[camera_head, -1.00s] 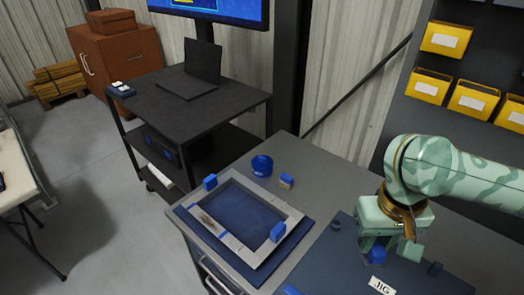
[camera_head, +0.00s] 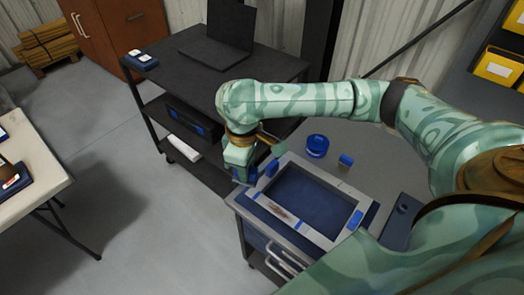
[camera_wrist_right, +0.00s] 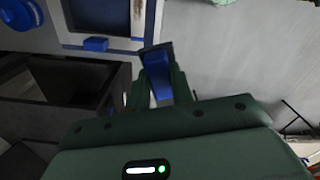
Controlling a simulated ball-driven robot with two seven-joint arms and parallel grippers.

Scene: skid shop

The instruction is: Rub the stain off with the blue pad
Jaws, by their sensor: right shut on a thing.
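The stain (camera_head: 283,212) is a reddish-brown smear on the near-left side of a pale rectangular frame (camera_head: 320,235) with a dark blue inside. My right gripper (camera_head: 240,176) is shut on the blue pad, just left of the frame's far-left corner and apart from the stain. In the right wrist view the blue pad (camera_wrist_right: 160,86) shows between the fingers, with a dark top part. In the head view the gripper mostly hides the pad. My left gripper is not in view.
A dark cart (camera_head: 180,78) with a laptop is behind left. Open floor lies left.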

